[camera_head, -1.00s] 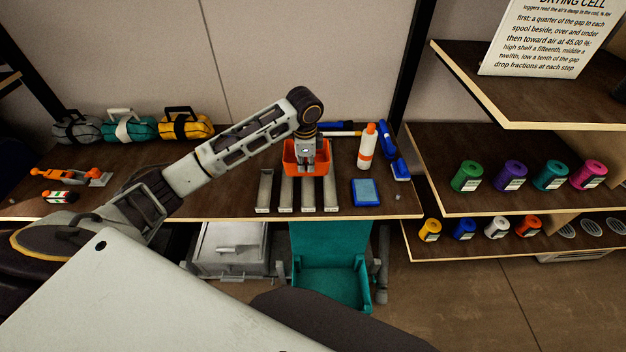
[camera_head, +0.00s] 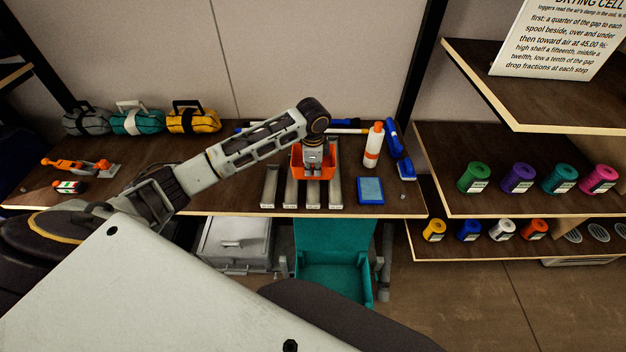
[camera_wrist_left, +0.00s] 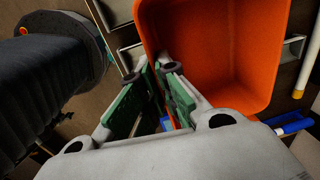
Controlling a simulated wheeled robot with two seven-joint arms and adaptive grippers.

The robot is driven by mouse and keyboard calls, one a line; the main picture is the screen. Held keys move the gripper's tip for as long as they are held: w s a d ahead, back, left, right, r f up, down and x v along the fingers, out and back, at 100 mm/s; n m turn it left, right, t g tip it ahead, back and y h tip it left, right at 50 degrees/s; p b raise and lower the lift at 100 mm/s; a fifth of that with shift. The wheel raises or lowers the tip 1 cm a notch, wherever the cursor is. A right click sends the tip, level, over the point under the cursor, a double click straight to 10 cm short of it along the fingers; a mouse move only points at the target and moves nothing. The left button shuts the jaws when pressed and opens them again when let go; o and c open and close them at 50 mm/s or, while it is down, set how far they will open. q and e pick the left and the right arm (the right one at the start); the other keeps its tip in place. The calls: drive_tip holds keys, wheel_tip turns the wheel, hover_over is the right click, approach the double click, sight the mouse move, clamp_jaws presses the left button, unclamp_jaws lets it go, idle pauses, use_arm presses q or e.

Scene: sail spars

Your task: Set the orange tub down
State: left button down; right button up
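The orange tub (camera_head: 327,172) is over the back part of the grey rails (camera_head: 270,186) on the dark worktop (camera_head: 230,190). I cannot tell whether it touches anything beneath. My left gripper (camera_head: 312,166) reaches down to the tub from above. In the left wrist view the tub (camera_wrist_left: 235,45) looks empty inside. The left fingers (camera_wrist_left: 154,66), with green pads, close on its wall near one corner. My right gripper is out of view.
A white bottle (camera_head: 373,148) and blue box (camera_head: 369,190) stand right of the rails. Bags, including a yellow one (camera_head: 192,120), sit back left. An orange tool (camera_head: 70,163) lies far left. Shelves with several spools (camera_head: 474,178) are at the right. Worktop left of the rails is clear.

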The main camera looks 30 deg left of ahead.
use_arm(q)
drive_tip(key=shift+f, duration=0.95)
drive_tip(key=shift+f+p, duration=0.4)
drive_tip(key=shift+f, duration=1.45)
drive_tip(key=shift+f, duration=0.5)
drive_tip(key=c, duration=1.7)
unclamp_jaws()
drive_tip(key=shift+o, duration=0.3)
drive_tip(key=shift+r, duration=0.55)
wheel_tip(320, 180, up, 12)
drive_tip(key=s+b, duration=0.1)
drive_tip(key=b, duration=0.1)
drive_tip(key=shift+d, duration=0.25)
